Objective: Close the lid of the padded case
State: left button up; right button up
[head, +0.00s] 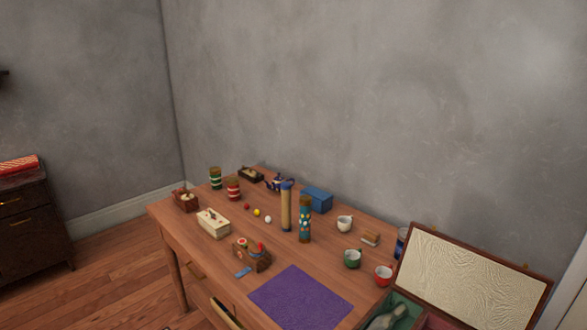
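The padded case stands open at the bottom right of the head view, on the right end of the wooden table. Its raised lid (470,284) shows a cream padded lining in a dark brown frame and leans back towards the wall. The case's base (402,301) has green-lined compartments and a reddish one, and is cut off by the lower edge of the picture. A grey-green object (387,318) lies in the green part. Neither of my grippers shows in this view.
The wooden table (215,262) holds a purple mat (300,297), a green cup (352,258), a red cup (384,275) and a white cup (345,223) left of the case. Tall cylinders (286,207), a blue box (317,200) and several small boxes stand further left. A dark cabinet (33,222) is at far left.

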aim_at(478, 289)
jog(key=z, duration=1.1)
